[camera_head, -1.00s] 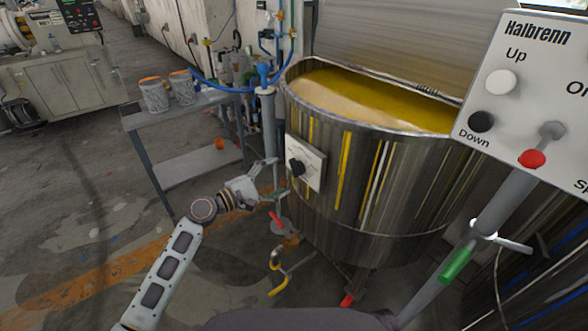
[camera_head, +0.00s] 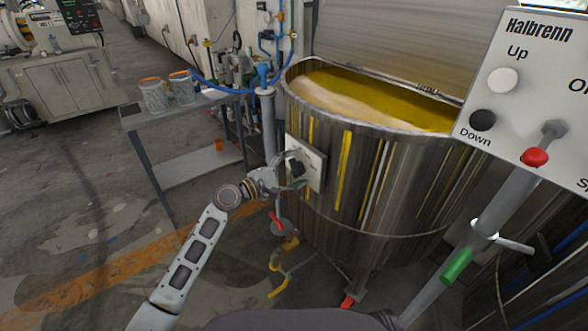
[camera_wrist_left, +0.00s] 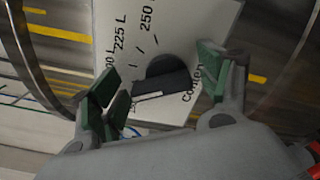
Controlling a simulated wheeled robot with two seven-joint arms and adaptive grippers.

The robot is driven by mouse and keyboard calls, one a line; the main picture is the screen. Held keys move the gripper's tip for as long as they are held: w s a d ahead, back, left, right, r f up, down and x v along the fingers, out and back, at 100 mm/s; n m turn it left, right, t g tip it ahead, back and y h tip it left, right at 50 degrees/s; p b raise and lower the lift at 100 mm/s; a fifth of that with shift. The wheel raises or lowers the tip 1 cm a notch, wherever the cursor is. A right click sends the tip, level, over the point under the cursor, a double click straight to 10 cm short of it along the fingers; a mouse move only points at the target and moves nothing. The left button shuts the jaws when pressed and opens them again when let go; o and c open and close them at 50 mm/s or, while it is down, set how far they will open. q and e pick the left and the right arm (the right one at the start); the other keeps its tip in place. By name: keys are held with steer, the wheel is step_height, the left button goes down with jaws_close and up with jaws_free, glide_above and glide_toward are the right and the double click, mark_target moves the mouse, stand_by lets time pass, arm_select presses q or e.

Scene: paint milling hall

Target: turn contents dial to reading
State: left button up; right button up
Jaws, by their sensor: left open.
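The contents dial is a black knob (camera_wrist_left: 165,80) on a white plate (camera_wrist_left: 195,25) marked "225 L", "250" and "conten…". The plate (camera_head: 316,166) is fixed to the side of a steel vat (camera_head: 375,185); in the head view the knob (camera_head: 297,168) is partly covered by my gripper. My left gripper (camera_head: 296,170) is open in front of the plate. In the left wrist view its green-padded fingers (camera_wrist_left: 162,88) stand on both sides of the knob; contact with it is not clear. My right gripper is not in view.
The vat holds yellow liquid (camera_head: 370,97). A grey control panel (camera_head: 530,90) with knobs stands at right. A table (camera_head: 185,115) with two cans is at left. A pipe (camera_head: 268,125) and a yellow-handled valve (camera_head: 279,275) are near the vat.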

arm_select(q)
steer(key=shift+c, duration=0.3)
steer(key=c, duration=1)
steer(key=shift+o, duration=0.2)
